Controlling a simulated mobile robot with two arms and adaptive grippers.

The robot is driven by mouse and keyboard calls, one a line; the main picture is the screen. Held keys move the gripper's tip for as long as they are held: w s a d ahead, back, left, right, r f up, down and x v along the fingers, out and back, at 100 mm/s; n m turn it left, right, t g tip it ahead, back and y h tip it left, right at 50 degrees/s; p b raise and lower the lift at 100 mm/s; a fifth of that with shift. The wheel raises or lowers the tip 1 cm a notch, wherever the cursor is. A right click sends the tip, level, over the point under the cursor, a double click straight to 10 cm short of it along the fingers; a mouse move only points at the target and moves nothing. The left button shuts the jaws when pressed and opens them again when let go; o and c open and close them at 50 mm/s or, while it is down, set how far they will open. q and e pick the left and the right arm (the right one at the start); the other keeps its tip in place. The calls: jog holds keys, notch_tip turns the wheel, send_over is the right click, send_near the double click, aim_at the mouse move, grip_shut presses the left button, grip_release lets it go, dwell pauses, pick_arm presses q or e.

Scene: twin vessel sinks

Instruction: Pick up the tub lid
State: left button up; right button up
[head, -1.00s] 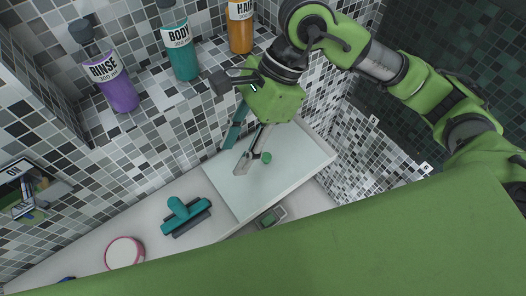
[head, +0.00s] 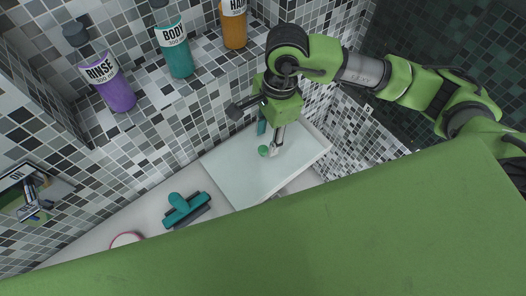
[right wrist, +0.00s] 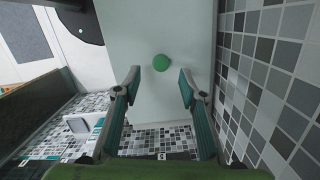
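The pale rectangular slab (head: 240,180) with a small round green knob (head: 263,151) looks like the tub lid. It lies flat against the tiled wall. The right wrist view shows the slab (right wrist: 160,100) and its green knob (right wrist: 161,62) too. My right gripper (head: 269,141) is over the slab, beside the knob in the head view. In the right wrist view the gripper (right wrist: 160,82) has its two fingers wide apart with nothing between them. The knob shows just beyond the fingertips, midway between them; I cannot tell the height above it. My left gripper is not in view.
A teal squeegee-like tool (head: 185,209) lies left of the slab. A pink-rimmed round item (head: 127,239) is partly hidden by my green body. Purple (head: 116,94), teal (head: 179,59) and orange (head: 233,29) bottles stand along the tiled ledge. A tiled wall (right wrist: 275,90) runs close beside the slab.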

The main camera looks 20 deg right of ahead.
aim_at(263, 149)
jog(key=f+p, duration=0.1)
jog(key=a+f, duration=0.1)
jog(key=f, duration=0.1)
jog(key=shift+f+p, duration=0.3)
jog(key=shift+p, duration=0.05)
jog(key=shift+f, duration=0.4)
grip_shut()
